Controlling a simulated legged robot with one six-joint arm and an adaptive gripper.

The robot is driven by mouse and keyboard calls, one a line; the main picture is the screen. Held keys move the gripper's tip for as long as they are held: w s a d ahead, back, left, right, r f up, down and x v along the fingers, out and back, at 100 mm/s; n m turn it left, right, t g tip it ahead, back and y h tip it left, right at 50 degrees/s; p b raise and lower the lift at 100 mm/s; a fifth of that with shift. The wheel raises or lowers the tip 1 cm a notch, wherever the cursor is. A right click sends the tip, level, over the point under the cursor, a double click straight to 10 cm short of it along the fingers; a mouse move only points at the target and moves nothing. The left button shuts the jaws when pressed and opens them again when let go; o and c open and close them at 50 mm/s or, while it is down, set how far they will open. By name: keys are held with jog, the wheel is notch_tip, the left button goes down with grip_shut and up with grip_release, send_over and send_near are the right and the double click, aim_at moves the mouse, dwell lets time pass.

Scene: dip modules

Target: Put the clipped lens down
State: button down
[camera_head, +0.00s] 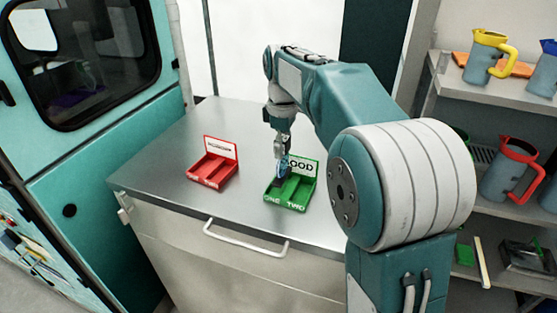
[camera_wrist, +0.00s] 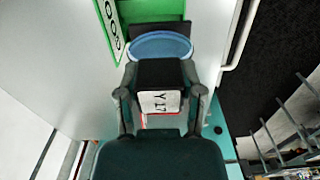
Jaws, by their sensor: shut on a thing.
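My gripper (camera_head: 281,150) is shut on the clipped lens, above the left part of the green tray (camera_head: 299,207). In the wrist view, the lens (camera_wrist: 160,47) is a blue disc at the end of a black clip (camera_wrist: 158,73), which sits between my fingers (camera_wrist: 160,92) and bears a white label. In the head view, the lens (camera_head: 284,168) is small and dark blue, low at the tray. Whether it touches the tray floor is unclear. The tray front reads ONE and TWO, and its back sign is partly covered and ends in OOD. The green tray also shows in the wrist view (camera_wrist: 118,52).
A red tray (camera_head: 208,185) with a back sign stands left on the metal worktop (camera_head: 165,150). Clear worktop lies between the trays. A handle (camera_head: 245,241) runs along the worktop's front. Shelves with jugs (camera_head: 485,58) stand at right, and a teal cabinet at left.

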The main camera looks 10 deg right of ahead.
aim_at(278, 161)
jog(key=shift+w+a+f, duration=0.2)
jog(key=shift+w+f, duration=0.6)
jog(key=shift+f, duration=0.2)
jog(key=shift+w+f, duration=0.2)
jog(key=shift+f, duration=1.5)
jog(key=shift+f, duration=0.15)
jog(key=shift+c, duration=1.1)
grip_release()
